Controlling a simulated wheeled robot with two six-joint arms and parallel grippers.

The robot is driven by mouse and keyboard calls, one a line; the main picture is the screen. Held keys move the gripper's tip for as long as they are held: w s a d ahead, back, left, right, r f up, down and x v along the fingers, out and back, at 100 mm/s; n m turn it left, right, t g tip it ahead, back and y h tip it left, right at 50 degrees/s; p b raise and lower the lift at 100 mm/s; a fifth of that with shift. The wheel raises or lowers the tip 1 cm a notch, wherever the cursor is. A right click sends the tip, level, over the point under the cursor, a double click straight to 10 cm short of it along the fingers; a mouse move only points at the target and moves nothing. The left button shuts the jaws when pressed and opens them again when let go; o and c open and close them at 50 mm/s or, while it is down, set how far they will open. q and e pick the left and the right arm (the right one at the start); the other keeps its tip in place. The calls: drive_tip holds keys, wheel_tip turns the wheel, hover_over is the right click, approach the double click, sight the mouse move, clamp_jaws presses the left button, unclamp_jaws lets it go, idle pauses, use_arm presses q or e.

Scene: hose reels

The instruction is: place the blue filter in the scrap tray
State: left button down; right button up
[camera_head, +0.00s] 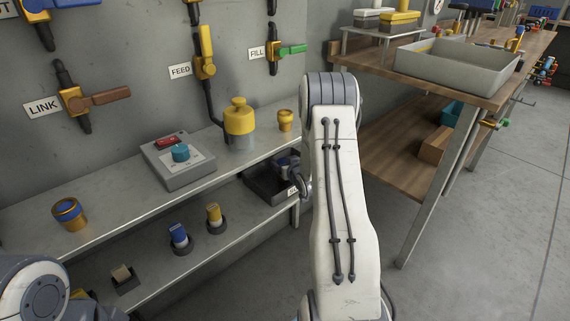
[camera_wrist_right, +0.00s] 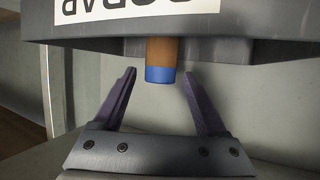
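The blue filter (camera_wrist_right: 161,62), a brown cylinder with a blue end, shows between the fingers in the right wrist view. It sticks out past the rim of the grey scrap tray (camera_wrist_right: 255,50), whose label appears upside down; its far end is hidden behind the tray wall. My right gripper (camera_wrist_right: 159,74) is open, one finger on each side of the filter with visible gaps. In the head view the scrap tray (camera_head: 262,188) sits at the right end of the lower shelf, partly hidden by my right arm. My left arm shows at the lower left; its gripper is not visible.
The lower shelf holds a blue-and-white cylinder (camera_head: 179,236) and a yellow one (camera_head: 214,214) in dark holders. The upper shelf holds a gold cup with a blue ring (camera_head: 70,213), a control box (camera_head: 177,160) and a yellow-topped housing (camera_head: 240,122). A wooden bench (camera_head: 400,77) stands right.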

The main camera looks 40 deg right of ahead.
drive_tip(key=shift+r, duration=0.25)
drive_tip(key=p+v, duration=0.2)
drive_tip(key=v, duration=1)
drive_tip(key=shift+f, duration=0.1)
